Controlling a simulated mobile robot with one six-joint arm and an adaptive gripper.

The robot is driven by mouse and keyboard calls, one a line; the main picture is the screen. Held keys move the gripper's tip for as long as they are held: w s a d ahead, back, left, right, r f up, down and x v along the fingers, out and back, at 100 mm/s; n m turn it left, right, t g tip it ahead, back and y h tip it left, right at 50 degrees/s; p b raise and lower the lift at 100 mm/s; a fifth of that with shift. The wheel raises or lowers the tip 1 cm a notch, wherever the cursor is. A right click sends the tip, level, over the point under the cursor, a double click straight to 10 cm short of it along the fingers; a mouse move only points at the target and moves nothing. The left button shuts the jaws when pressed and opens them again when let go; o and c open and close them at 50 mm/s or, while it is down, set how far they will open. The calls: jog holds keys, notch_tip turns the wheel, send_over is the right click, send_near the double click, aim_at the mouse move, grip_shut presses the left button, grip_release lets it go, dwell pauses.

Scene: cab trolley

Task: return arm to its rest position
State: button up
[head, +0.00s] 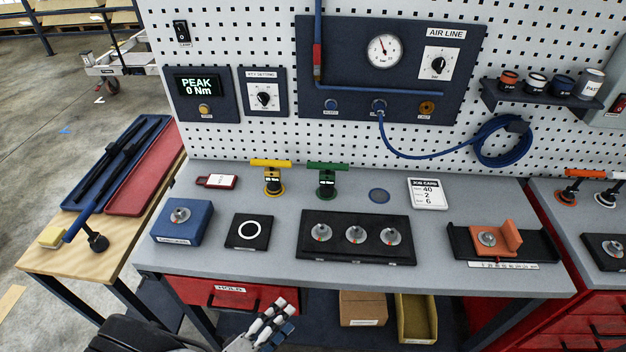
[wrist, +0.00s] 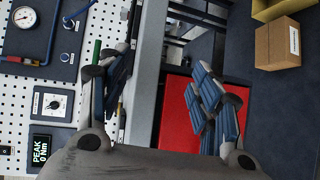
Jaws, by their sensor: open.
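My gripper (head: 272,326) shows at the bottom of the head view, in front of the bench's front edge and below the level of its top. In the wrist view my gripper (wrist: 160,88) has its two fingers spread wide apart with nothing between them. Beyond the fingers the wrist view shows the bench edge and the red drawer (wrist: 176,118). The same red drawer (head: 228,294) is just left of my gripper in the head view. Most of my arm is out of view.
The grey bench top (head: 280,268) holds a blue block (head: 183,222), a black tray (head: 330,251) with three round parts, and an orange fixture (head: 492,239). A cardboard box (head: 363,308) and a yellow bin (head: 416,318) stand below. A pegboard (head: 250,145) rises behind.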

jog(key=d+r+m+g+y, duration=0.1)
jog(key=d+r+m+g, duration=0.3)
jog(key=d+r+g, duration=0.45)
jog(key=d+r+m+g, duration=0.3)
jog(key=d+r, duration=0.3)
jog(key=r, duration=0.5)
jog(key=s+d+r+m+t+y, duration=0.1)
jog(key=s+d+r+t+y, duration=0.1)
jog(key=r, duration=0.4)
jog(key=s+d+r+m+t+y, duration=0.1)
jog(key=s+d+r+m+y, duration=0.1)
jog(key=s+d+r+y, duration=0.3)
notch_tip(320, 180, up, 2)
jog(key=shift+s+d+m+t+y, duration=0.3)
jog(key=shift+s+y, duration=0.45)
jog(key=shift+y, duration=0.35)
